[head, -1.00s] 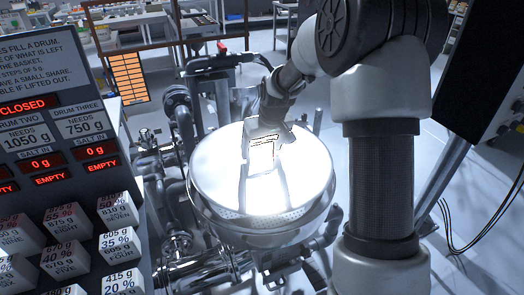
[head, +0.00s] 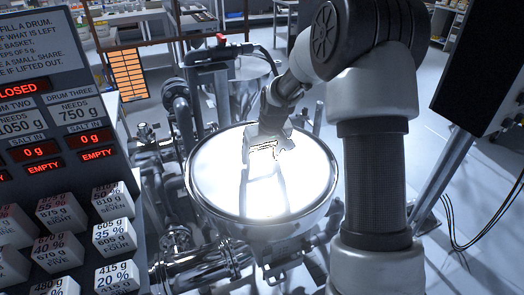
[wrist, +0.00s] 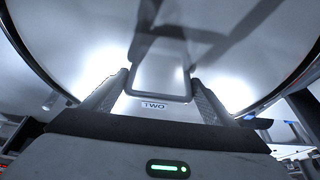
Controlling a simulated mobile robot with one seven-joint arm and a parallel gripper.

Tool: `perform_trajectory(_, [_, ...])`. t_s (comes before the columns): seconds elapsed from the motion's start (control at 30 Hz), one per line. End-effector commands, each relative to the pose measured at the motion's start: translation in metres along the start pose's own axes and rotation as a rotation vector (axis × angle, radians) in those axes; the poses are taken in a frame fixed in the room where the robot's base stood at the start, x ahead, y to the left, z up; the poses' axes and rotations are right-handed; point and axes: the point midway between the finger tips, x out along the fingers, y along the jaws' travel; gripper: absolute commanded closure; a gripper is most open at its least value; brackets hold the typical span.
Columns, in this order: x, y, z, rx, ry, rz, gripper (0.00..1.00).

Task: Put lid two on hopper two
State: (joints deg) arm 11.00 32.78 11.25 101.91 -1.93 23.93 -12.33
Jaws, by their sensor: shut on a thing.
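Lid two (head: 230,180) is a wide, shiny, round lid over the top of the steel hopper bowl (head: 290,232) in the middle of the head view. My gripper (head: 264,146) is above the lid's middle, shut on its upright handle. In the wrist view, the lid (wrist: 75,50) fills most of the picture. Its loop handle (wrist: 160,98), with a TWO label at its base, is between my gripper's fingers (wrist: 158,90). The lid's edge looks close to the bowl's rim and nearly level with it. I cannot tell whether they touch. The bowl's inside is hidden.
A control panel (head: 40,110) with red displays stands at the left, with several labelled white blocks (head: 115,235) below it. Pipes and valves (head: 180,110) crowd around the hopper. Another steel vessel (head: 248,72) stands behind. A dark screen (head: 480,60) is at the right.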

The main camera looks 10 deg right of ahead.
Motion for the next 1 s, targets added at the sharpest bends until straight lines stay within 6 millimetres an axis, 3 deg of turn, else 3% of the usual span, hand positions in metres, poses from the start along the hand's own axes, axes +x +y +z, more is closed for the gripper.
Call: perform_trajectory(1.0, [0.0094, 0.0003, 0.0020, 0.000, 0.006, 0.001, 0.72])
